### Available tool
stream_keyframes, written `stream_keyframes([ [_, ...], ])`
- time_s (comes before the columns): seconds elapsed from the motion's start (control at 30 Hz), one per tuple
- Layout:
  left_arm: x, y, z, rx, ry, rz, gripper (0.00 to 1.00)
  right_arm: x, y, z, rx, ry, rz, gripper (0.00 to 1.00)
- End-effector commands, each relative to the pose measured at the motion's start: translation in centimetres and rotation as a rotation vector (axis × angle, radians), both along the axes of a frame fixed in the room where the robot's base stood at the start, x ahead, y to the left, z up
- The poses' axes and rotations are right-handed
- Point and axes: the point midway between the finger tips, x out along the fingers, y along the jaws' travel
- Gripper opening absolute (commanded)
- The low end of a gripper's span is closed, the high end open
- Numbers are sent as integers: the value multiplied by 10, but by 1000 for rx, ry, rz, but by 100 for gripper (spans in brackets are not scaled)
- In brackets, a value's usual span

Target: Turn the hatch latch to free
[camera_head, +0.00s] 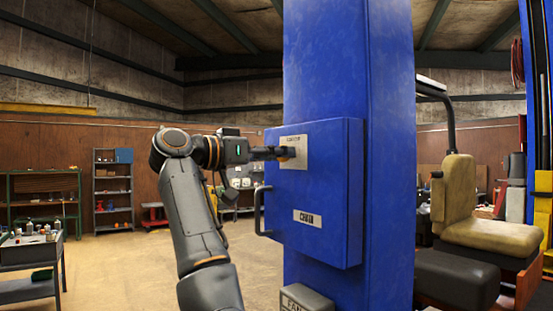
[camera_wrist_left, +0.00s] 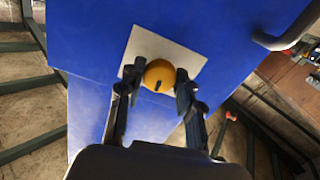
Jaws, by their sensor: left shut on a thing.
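The hatch (camera_head: 310,195) is a blue box door on the blue column, with a bar handle (camera_head: 262,210) on its left edge and a plate marked CHAIN. The latch is a round orange knob (camera_wrist_left: 159,75) with a dark mark, set on a pale plate (camera_wrist_left: 137,45) near the hatch's top. In the head view the plate (camera_head: 300,152) shows, with the knob mostly hidden by my fingers. My left gripper (camera_head: 284,153) reaches in from the left. In the wrist view its two fingers (camera_wrist_left: 158,88) are shut around the knob's sides. My right gripper is not in view.
A grey box (camera_head: 305,298) sits below the hatch against the column. A mower seat (camera_head: 490,235) stands to the right. A bench with bottles (camera_head: 30,260) and shelves stand at the left. The floor between is clear.

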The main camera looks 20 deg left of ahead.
Motion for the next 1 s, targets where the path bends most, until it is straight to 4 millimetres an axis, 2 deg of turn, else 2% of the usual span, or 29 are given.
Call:
stream_keyframes([
  [0.03,0,1,-2,-27,19,2,3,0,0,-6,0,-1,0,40],
  [0.3,0,1,-2,-218,167,3,3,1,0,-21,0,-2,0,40],
  [1.0,0,1,1,-744,573,2,3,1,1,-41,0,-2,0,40],
])
